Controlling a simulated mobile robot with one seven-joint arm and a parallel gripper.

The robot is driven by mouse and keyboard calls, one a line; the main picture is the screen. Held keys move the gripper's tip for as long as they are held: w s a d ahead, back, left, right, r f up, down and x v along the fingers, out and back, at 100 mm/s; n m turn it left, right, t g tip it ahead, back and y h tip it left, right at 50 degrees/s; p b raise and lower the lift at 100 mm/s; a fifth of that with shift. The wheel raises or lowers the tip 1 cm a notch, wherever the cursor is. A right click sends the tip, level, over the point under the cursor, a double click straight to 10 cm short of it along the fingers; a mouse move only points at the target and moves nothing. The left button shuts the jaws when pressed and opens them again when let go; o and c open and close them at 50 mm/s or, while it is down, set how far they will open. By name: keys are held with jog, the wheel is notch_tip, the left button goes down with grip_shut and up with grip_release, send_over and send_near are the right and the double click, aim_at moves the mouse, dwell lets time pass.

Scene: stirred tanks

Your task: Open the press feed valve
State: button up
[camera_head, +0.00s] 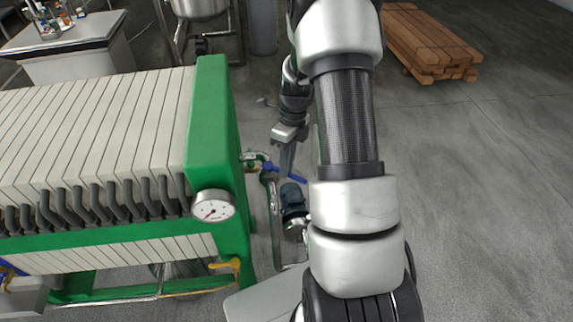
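A green filter press with pale plates (100,115) stands at the left. At its right end a pipe fitting carries a valve with a blue lever (297,179), which looks like the press feed valve. The lever points out to the right and slightly toward me. My gripper (287,165) points down at the lever, and its fingers overlap the lever's upper side in this view. I cannot tell whether they touch it. The finger opening is seen edge-on and is too small to judge. Part of the area right of the valve is hidden behind my arm.
A round gauge (213,206) sits on the press's green end frame (208,120). A yellow-handled valve (228,265) is low on the frame. A dark blue pump (293,200) stands below the blue lever. Stacked timber (428,45) lies at the back right. The right floor is clear.

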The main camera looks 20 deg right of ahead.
grip_shut()
